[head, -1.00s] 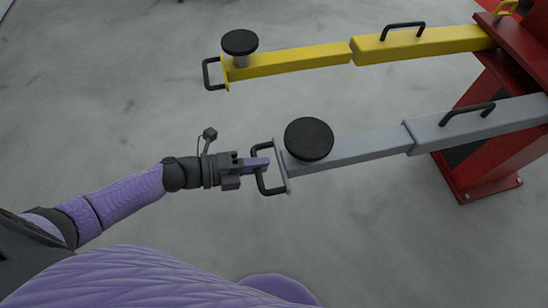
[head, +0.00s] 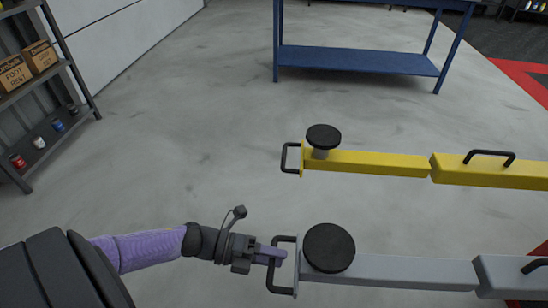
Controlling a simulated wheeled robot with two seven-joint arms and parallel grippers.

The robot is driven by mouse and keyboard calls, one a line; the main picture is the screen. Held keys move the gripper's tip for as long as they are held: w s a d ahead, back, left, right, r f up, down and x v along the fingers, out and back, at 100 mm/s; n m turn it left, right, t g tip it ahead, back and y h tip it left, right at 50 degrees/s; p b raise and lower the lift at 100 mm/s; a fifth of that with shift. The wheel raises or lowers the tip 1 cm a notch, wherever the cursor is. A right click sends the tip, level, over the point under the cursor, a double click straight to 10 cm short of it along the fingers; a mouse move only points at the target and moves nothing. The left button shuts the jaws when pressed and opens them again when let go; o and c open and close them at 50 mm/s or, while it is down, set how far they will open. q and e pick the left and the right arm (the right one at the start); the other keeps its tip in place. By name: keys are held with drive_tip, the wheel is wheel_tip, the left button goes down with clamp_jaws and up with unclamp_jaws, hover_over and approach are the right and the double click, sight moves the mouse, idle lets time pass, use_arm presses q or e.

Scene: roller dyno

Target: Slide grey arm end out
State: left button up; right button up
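The grey arm end (head: 400,270) shows at the lower right of the head view, a bar running out of a wider grey outer section (head: 510,278). A round black pad (head: 328,248) sits on its tip. A black loop handle (head: 283,291) is fixed to the end plate. My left gripper (head: 273,256) comes in from the left with its purple fingers across the handle's bar and appears shut on it; the fingers hide part of the bar. My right gripper is not in view.
A yellow arm (head: 370,163) with its own black pad (head: 323,136) and handle lies beyond and parallel to the grey one. A blue workbench (head: 355,61) stands behind. A shelf (head: 60,65) with boxes stands at the left. The floor between is clear.

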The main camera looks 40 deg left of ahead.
use_arm(q)
drive_tip(key=shift+o, duration=0.3)
drive_tip(key=shift+s+a+r, duration=0.1)
drive_tip(key=p+v, duration=0.1)
drive_tip(key=v, duration=0.8)
drive_tip(key=shift+a, duration=0.25)
drive_tip(key=shift+s+p, duration=0.15)
drive_tip(key=shift+p, duration=0.15)
